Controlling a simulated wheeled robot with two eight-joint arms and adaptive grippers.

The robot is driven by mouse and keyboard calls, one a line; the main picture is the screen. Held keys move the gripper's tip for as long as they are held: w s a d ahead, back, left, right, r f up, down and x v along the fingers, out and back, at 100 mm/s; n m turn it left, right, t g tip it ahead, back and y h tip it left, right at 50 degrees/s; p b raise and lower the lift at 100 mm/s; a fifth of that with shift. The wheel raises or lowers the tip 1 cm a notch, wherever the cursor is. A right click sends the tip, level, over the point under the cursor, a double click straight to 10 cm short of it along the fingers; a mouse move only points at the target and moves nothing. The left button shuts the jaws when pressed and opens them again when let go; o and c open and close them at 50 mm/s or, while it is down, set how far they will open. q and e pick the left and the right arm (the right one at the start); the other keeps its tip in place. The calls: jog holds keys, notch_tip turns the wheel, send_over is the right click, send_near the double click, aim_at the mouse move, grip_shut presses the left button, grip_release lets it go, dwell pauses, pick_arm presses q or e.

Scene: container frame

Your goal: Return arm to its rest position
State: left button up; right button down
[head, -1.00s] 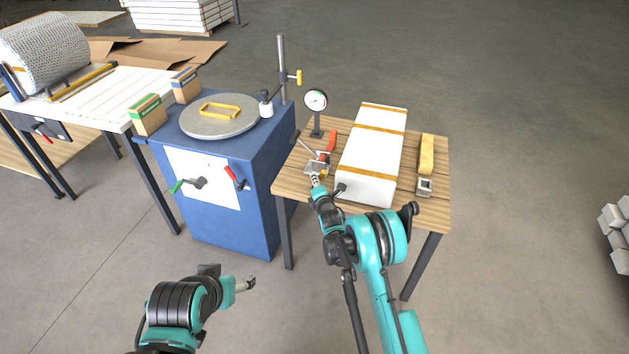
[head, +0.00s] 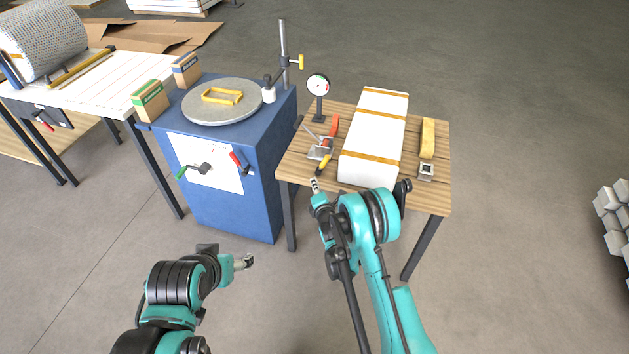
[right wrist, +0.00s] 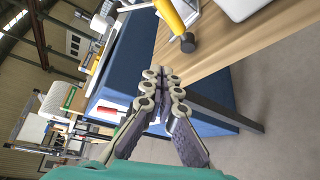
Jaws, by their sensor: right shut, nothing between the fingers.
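My right arm reaches up from the bottom of the head view. Its gripper (head: 315,185) is at the front edge of the wooden table (head: 433,195), just short of a toggle clamp (head: 321,152) with a red handle. In the right wrist view the right gripper (right wrist: 166,80) is shut and empty, its fingertips together, with the table edge and a yellow-and-black handle (right wrist: 175,22) beyond them. My left arm is low in the head view. Its gripper (head: 246,261) hangs over bare floor, too small to tell whether it is open or shut.
A white strapped box (head: 374,138) lies on the table, with a yellow strap roll (head: 428,138) at its right and a dial gauge (head: 318,86) behind. A blue cabinet (head: 225,205) with a round turntable (head: 222,113) stands left. The floor in front is clear.

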dwell(0.3)
jog(key=s+d+r+m+g+h, duration=0.1)
jog(key=s+d+r+m, duration=0.25)
jog(key=r, duration=0.35)
jog(key=s+d+r+m+g, duration=0.2)
jog(key=s+d+r+m, duration=0.15)
jog(key=r, duration=0.35)
jog(key=s+d+r+m+g+h, duration=0.1)
jog(key=s+d+r+m, duration=0.2)
jog(key=r+m, duration=0.3)
jog(key=s+d+r+m+g, duration=0.1)
jog(key=s+m, duration=0.4)
jog(key=s, duration=1)
jog(key=s+d+r+m+g, duration=0.1)
jog(key=s+d+m+g, duration=0.2)
jog(key=s, duration=1.2)
jog(key=d+m, duration=0.1)
jog(key=m, duration=0.2)
jog(key=shift+s+d+h, duration=0.2)
jog(key=shift+s+h, duration=0.2)
jog(key=shift+r, duration=0.1)
